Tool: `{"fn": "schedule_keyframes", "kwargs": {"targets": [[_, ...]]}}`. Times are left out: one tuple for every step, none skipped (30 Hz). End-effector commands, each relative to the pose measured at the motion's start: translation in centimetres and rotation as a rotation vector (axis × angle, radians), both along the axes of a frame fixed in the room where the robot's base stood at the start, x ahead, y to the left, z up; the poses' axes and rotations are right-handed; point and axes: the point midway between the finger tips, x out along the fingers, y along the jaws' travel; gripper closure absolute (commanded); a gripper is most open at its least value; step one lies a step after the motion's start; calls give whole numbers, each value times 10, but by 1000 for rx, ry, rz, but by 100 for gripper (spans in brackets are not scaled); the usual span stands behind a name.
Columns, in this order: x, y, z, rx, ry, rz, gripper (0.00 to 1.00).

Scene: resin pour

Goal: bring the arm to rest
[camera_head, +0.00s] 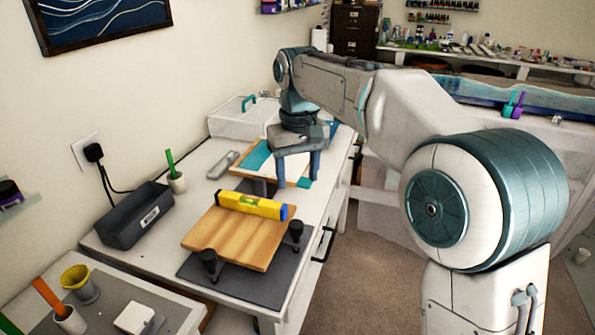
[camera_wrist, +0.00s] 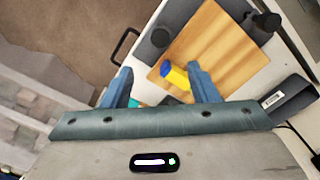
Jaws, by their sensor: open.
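My gripper (camera_head: 296,168) is at the far part of the white bench, pointing down with its two blue fingers apart. In the head view it is above or in front of a white and teal board (camera_head: 262,160); I cannot tell the exact height. In the wrist view my gripper (camera_wrist: 160,88) is open, with nothing held between the fingers. A yellow level (camera_head: 252,205) lies on a wooden board (camera_head: 235,238) nearer the camera, apart from the gripper. The level (camera_wrist: 176,76) and wooden board (camera_wrist: 215,50) also show in the wrist view, beyond the fingertips.
The wooden board sits over a dark mat (camera_head: 240,282) with black knobbed feet (camera_head: 208,262). A dark box (camera_head: 133,215) and a cup with a green stick (camera_head: 176,180) stand by the wall. A clear bin (camera_head: 243,118) is behind the gripper. Open carpet lies right of the bench.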

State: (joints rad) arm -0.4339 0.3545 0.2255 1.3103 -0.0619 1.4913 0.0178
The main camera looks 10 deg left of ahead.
Motion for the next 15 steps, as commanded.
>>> {"fn": "schedule_keyframes", "kwargs": {"targets": [[0,0,0,0,0,0,46],[0,0,0,0,0,0,46],[0,-1,0,1,-1,-1,46],[0,-2,0,0,-2,-3,46],[-1,-5,0,-1,-4,-8,46],[-2,-10,1,-1,-9,-16,46],[-3,-16,2,-1,-15,-25,46],[-4,-23,2,-2,-20,-37,46],[-7,-36,2,-2,-30,-58,46],[-10,-46,2,-2,-39,-75,46],[-13,-58,1,-1,-49,-95,46],[-19,-75,1,-1,-61,-124,46],[-23,-88,-1,-1,-71,-147,46],[-28,-101,-2,0,-82,-170,46],[-35,-117,-5,1,-95,-201,46]]}}
